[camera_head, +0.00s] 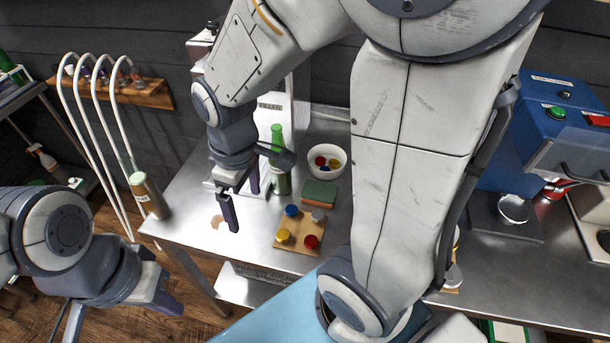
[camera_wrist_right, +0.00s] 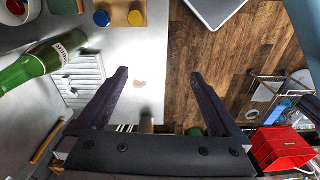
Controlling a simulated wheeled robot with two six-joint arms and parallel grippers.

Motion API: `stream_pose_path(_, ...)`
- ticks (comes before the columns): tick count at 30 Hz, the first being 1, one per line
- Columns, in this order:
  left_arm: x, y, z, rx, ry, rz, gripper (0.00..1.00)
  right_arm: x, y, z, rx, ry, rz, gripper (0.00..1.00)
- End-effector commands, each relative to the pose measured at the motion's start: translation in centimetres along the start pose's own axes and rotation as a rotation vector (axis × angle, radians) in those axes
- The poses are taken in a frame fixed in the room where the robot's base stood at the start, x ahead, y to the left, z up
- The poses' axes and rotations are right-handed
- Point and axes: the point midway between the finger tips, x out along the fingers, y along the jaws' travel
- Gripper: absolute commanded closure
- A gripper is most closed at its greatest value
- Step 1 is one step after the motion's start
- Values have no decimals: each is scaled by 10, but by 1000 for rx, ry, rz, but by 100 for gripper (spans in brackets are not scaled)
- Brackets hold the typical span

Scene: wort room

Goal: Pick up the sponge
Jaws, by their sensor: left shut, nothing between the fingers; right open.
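The sponge (camera_head: 319,194), a green-topped block with a tan lower layer, lies on the steel counter between the white bowl and the wooden board. In the right wrist view its green edge (camera_wrist_right: 64,6) is cut off at the top left. My right gripper (camera_head: 241,198) is open and empty, pointing down over the counter, left of the sponge and apart from it. In its wrist view the fingers (camera_wrist_right: 158,76) are spread with only counter and floor between them. My left gripper (camera_head: 158,292) is shut and empty over the floor, left of the counter.
A green bottle (camera_head: 279,160) stands behind my right gripper. The white bowl (camera_head: 327,158) holds coloured caps. The wooden board (camera_head: 299,232) carries several coloured caps in front of the sponge. A brown stain (camera_head: 216,222) marks the left counter. A capped cylinder (camera_head: 148,195) stands at the left edge.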

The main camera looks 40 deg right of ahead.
Motion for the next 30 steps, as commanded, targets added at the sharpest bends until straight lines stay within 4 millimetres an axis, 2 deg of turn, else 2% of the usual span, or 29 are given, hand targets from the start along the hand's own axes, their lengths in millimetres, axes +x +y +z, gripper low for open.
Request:
stream_pose_path(1,-1,0,0,0,0,0,100,9,34,0,15,-13,3,0)
stream_pose_path(4,-2,0,0,0,0,0,100,25,93,10,0,-24,12,0)
stream_pose_path(6,-3,0,0,0,0,0,100,35,130,24,-10,-30,16,0)
stream_pose_path(9,-4,0,0,0,0,0,100,50,170,48,-22,-39,17,0)
stream_pose_path(12,-4,0,0,0,0,0,100,60,195,70,-35,-45,17,0)
stream_pose_path(15,-4,0,0,0,0,0,100,66,209,83,-44,-47,17,0)
stream_pose_path(18,-6,0,0,0,0,0,100,78,214,89,-49,-49,15,0)
stream_pose_path(24,-11,1,0,-1,0,0,100,108,214,91,-49,-50,13,0)
stream_pose_path(30,-13,1,-1,-1,0,0,100,122,215,92,-46,-49,16,0)
